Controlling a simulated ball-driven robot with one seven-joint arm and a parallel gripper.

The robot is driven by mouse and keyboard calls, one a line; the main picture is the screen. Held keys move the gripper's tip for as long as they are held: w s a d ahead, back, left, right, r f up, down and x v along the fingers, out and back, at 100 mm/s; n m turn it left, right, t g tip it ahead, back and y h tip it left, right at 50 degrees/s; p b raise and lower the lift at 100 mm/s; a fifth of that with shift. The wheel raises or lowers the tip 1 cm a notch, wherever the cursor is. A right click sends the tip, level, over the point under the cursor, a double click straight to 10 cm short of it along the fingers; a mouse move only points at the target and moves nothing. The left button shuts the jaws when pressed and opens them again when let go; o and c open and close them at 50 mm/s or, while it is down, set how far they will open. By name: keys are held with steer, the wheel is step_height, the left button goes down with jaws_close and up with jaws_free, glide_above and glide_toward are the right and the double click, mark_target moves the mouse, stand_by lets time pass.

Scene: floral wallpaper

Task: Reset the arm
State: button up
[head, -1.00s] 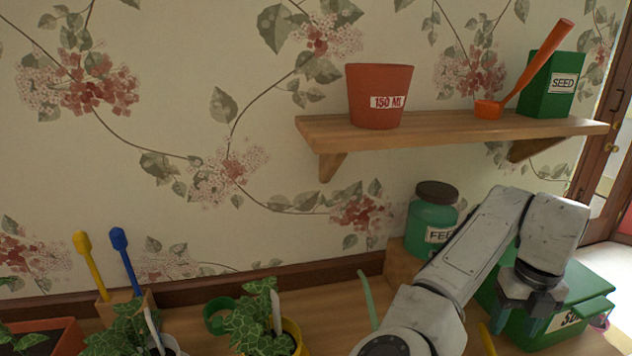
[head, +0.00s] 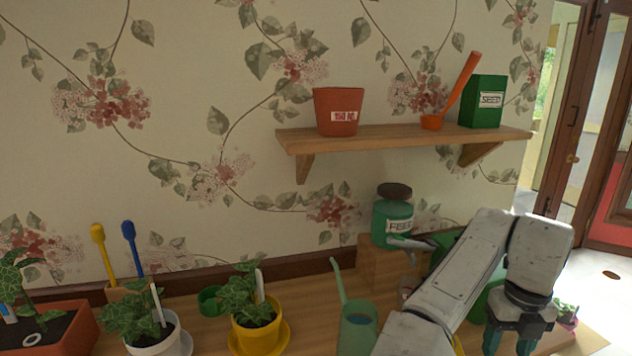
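My white arm (head: 468,262) reaches in from the bottom, right of centre in the head view, and bends down at the right. My gripper (head: 508,343) hangs from it, pointing down over the right end of the wooden bench. Its two dark green fingers are apart, with nothing seen between them. The tips lie at or near the frame's bottom edge.
A jar labelled FEED (head: 392,222) stands on a wooden block (head: 390,268). A green watering can (head: 357,330) is left of my arm. A green box (head: 448,245) is mostly hidden behind it. Potted plants fill the left. The wall shelf (head: 400,134) is above.

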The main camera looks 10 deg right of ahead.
steer(key=s+d+f+n+t+h, duration=0.1)
steer(key=s+d+f+n+h, duration=0.3)
steer(key=n, duration=0.5)
steer(key=s+d+f+n+h, duration=0.1)
steer(key=s+d+f+n, duration=0.15)
steer(key=s+n, duration=0.4)
steer(key=s+a+f+n+y, duration=0.2)
steer(key=s+a+f+n, duration=0.5)
steer(key=a+n, duration=0.3)
steer(key=s+a+f+n+y, duration=0.2)
steer(key=s+a+f+n, duration=0.5)
steer(key=a+n, duration=0.4)
steer(key=f+n, duration=0.1)
steer(key=n, duration=0.1)
steer(key=shift+s+n, duration=0.3)
steer(key=shift+n, duration=0.05)
